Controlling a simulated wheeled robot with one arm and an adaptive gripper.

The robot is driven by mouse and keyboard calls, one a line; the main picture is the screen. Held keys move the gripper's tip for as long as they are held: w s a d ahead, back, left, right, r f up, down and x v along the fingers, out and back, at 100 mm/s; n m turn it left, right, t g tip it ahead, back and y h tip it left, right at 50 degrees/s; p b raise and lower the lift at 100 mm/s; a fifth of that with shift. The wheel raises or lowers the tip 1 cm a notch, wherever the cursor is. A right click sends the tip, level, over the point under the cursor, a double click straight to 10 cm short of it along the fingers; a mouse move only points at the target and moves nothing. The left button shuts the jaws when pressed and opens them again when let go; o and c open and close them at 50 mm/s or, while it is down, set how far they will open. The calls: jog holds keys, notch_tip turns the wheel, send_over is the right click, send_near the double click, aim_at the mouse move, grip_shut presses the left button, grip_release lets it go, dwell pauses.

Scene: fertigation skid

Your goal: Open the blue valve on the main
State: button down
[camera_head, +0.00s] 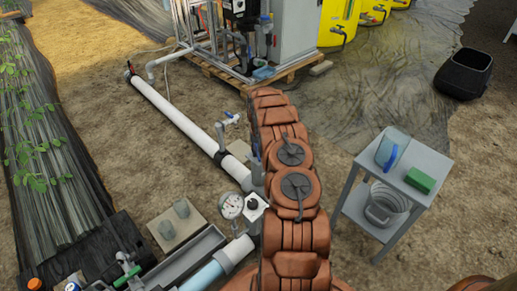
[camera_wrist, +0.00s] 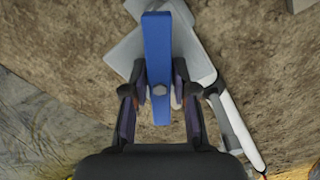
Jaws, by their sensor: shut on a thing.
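Below the handle is a grey valve body (camera_wrist: 134,52). The white main pipe (camera_wrist: 236,120) runs slantwise, so the handle lies at a small angle to it. In the head view the main pipe (camera_head: 180,113) runs from back left to the middle. My arm hides the gripper and the held handle there.
A pressure gauge (camera_head: 231,206) stands on the pipework near my arm. A small blue-handled tap (camera_head: 234,119) sits farther along the main. A grey side table (camera_head: 431,163) stands right, with bare soil around it. Yellow tanks (camera_head: 338,22) are at the back.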

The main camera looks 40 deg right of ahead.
jog(key=n+p, duration=0.2)
jog(key=n, duration=0.3)
jog(key=shift+r, duration=0.1)
jog(key=n+p, duration=0.1)
jog(key=n, duration=0.2)
jog(key=c, duration=0.8)
grip_release()
jog(key=shift+c, duration=0.2)
jog(key=shift+r+p, duration=1.55)
jog(key=shift+r, duration=3.4)
